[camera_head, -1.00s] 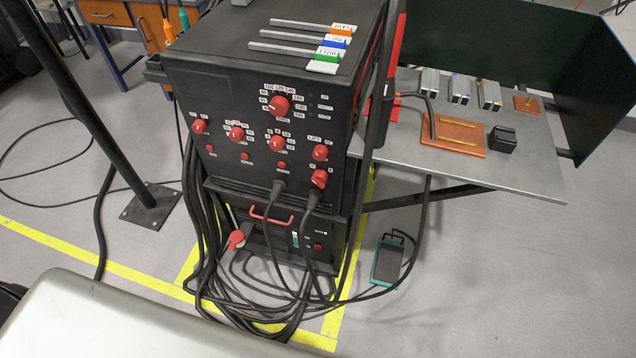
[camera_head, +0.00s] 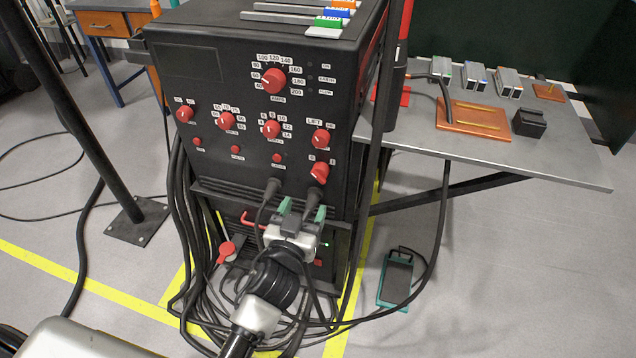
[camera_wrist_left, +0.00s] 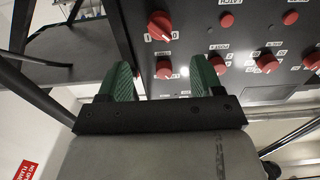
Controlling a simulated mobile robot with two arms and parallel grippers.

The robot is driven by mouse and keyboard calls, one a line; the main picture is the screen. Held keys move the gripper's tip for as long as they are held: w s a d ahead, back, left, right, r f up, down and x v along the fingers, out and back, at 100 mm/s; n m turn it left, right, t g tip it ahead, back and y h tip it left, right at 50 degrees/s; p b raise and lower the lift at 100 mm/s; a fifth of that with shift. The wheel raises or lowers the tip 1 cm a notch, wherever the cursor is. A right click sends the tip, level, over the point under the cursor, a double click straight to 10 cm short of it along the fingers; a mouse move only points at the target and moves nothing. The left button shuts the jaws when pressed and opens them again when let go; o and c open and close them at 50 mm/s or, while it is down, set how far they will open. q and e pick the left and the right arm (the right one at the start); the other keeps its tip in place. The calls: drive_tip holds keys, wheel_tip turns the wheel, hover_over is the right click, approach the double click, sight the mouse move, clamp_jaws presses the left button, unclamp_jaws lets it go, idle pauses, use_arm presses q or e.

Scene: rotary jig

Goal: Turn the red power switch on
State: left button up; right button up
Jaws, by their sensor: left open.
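A red knob (camera_head: 320,174) with small labels above it, apparently the power switch, sits at the lower right of the black cabinet's front. It also shows in the left wrist view, upside down, at the top (camera_wrist_left: 160,25), between labels that look like I and 0. My left gripper (camera_head: 302,210) is open and empty, its green fingertips pointing up at the cabinet. It is in front of the cables, below the knob and apart from it. In the left wrist view the knob lies beyond the gap between the fingers (camera_wrist_left: 161,75). My right gripper is not in view.
Other red knobs (camera_head: 270,129) and small buttons crowd the panel (camera_head: 210,65). Thick black cables (camera_head: 268,196) plug in just below the switch. A red lever (camera_head: 226,251) is on the lower unit. A grey table (camera_head: 560,165) stands right.

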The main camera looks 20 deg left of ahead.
sight(317, 178)
use_arm(q)
drive_tip(key=w, duration=0.8)
drive_tip(key=shift+w+d, duration=0.15)
drive_tip(key=shift+w, duration=1)
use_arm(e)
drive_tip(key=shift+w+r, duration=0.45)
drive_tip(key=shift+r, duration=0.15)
use_arm(q)
drive_tip(key=shift+c, duration=0.3)
drive_tip(key=c, duration=0.9)
drive_tip(key=shift+o, duration=0.2)
